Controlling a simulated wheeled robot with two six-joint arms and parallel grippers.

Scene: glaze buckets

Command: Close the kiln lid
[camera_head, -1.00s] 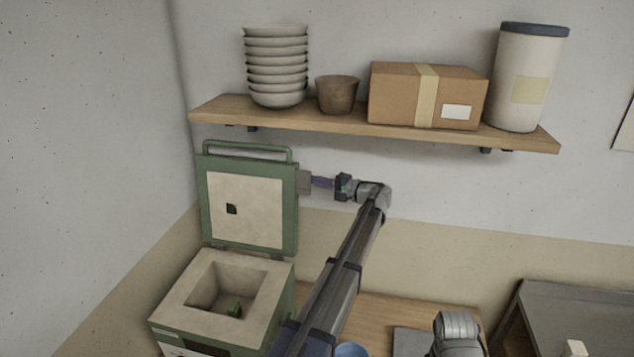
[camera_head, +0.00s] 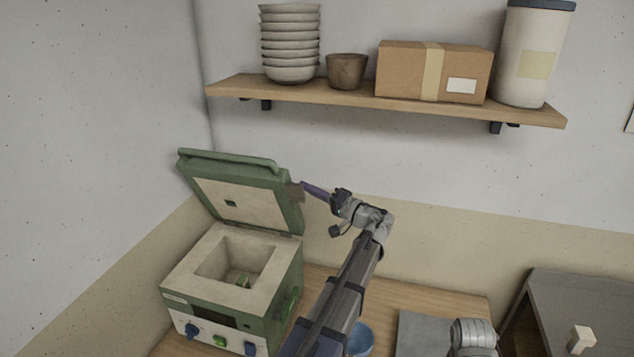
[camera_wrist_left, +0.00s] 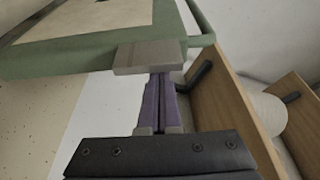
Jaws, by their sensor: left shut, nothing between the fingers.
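The green kiln (camera_head: 235,310) stands on the bench at the left, its square chamber uncovered. A grey tab (camera_head: 297,194) sticks out from the lid's right edge. My left gripper (camera_head: 306,187) has its purple fingers shut and empty, with the tips at this tab. In the left wrist view the fingertips (camera_wrist_left: 160,78) meet the tab (camera_wrist_left: 149,56) beside the lid's green edge (camera_wrist_left: 70,58); firm contact is hard to tell. My right gripper is not in view.
A small green piece (camera_head: 243,280) sits in the chamber. A wooden shelf (camera_head: 340,103) with bowls, a pot, a box and a canister hangs above. A blue bucket (camera_head: 361,338) and a grey slab (camera_head: 425,333) are on the bench right of my arm.

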